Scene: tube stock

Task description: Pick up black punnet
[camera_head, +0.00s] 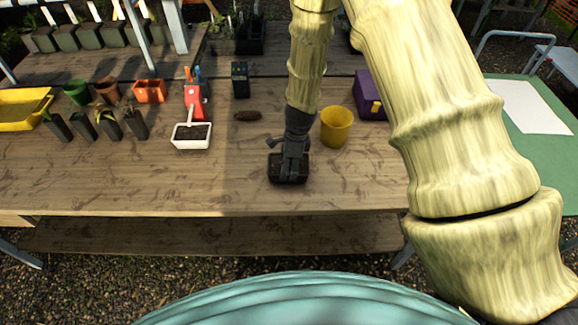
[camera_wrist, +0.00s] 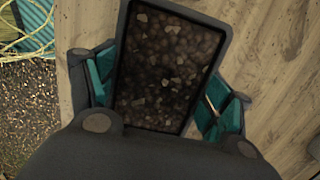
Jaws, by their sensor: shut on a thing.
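The black punnet (camera_head: 274,176) is filled with dark soil and sits at the middle of the wooden bench, near its front edge. My gripper (camera_head: 289,168) reaches down over it from above and hides part of it. In the wrist view, the punnet (camera_wrist: 124,75) is a dark tray of soil and pebbles, slightly tilted in the picture. My gripper's teal-padded fingers (camera_wrist: 160,100) are on its left and right sides, shut on it. I cannot tell whether the punnet is lifted or still touches the bench.
A yellow pot (camera_head: 336,127) stands just right of my gripper, with a purple box (camera_head: 370,95) behind it. A white tray (camera_head: 192,143) of soil is to the left, and a brown oval thing (camera_head: 247,116) lies behind. The bench (camera_head: 130,185) is clear at front left.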

